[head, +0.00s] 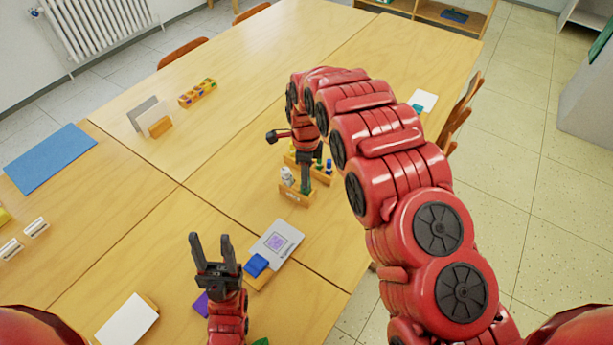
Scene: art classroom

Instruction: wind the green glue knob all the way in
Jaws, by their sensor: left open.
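A small wooden holder (294,194) stands on the table near the middle of the head view, with a small white figure-like item (287,176) in it. My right gripper (305,188) points down into this holder. A dark green upright piece shows at its fingertips, too small to tell whether it is the green glue knob. The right jaws are too small and overlapped to read. My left gripper (210,238) is open and empty, its fingers pointing away from me, above the near part of the table and apart from the holder.
Behind the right gripper is a wooden rack (318,170) with blue and yellow items. Right of my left gripper lie a grey card (284,236) with a purple pattern and a blue block (256,265). A white card (127,320) lies lower left. The left table holds a blue mat (48,158).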

